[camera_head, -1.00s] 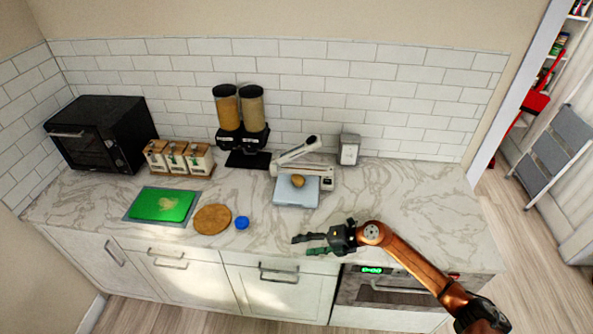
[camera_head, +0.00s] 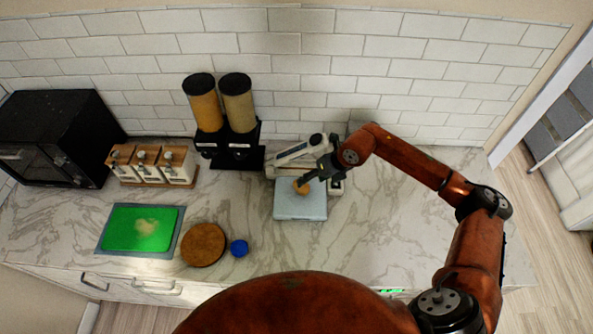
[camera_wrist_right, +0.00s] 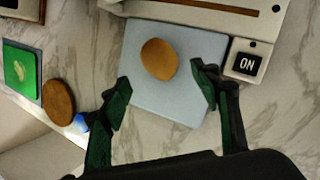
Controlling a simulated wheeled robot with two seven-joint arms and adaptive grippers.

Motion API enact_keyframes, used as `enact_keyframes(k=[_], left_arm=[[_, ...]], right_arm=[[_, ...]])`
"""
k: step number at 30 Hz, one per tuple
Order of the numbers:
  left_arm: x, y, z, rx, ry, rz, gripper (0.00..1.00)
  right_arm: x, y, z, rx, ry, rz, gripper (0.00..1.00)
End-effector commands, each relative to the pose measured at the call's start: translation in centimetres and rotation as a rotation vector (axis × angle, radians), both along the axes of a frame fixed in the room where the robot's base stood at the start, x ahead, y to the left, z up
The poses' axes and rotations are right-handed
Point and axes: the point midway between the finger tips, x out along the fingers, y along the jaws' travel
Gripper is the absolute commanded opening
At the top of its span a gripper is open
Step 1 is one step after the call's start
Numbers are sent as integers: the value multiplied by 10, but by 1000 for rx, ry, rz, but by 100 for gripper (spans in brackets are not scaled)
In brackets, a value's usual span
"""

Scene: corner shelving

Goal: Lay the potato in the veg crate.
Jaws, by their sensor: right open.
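The brown potato (camera_head: 301,187) lies on the pale blue plate (camera_head: 300,208) of a white scale on the counter. It also shows in the right wrist view (camera_wrist_right: 159,59). My right gripper (camera_head: 318,176) is over the scale, close to the potato. In the right wrist view its green-padded fingers (camera_wrist_right: 162,80) are spread wide, one on each side below the potato, with nothing between them. A shallow grey-rimmed tray with a green inside (camera_head: 140,230) and a pale patch lies at the left; I cannot tell whether it is the veg crate. My left gripper is out of view.
A round wooden board (camera_head: 203,245) and a small blue cap (camera_head: 239,248) lie between the green tray and the scale. Cereal dispensers (camera_head: 222,108), a jar rack (camera_head: 150,164) and a black oven (camera_head: 55,137) stand behind. The counter right of the scale is clear.

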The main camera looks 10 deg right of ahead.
Motion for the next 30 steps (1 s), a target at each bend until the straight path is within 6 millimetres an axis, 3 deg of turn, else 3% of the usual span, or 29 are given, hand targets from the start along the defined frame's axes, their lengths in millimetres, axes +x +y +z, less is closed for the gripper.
enact_keyframes(k=[3, 10, 14, 21, 30], left_arm=[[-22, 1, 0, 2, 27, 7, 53], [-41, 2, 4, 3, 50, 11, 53], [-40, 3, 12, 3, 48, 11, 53], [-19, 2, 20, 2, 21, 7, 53], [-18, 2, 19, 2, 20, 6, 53]], right_arm=[[1, 0, -4, -11, -2, 1, 57], [9, 7, -24, -9, -2, -1, 57], [15, 15, -38, -9, -1, -1, 57], [25, 25, -64, -10, -2, 0, 57], [26, 25, -68, -11, -3, 3, 55]])
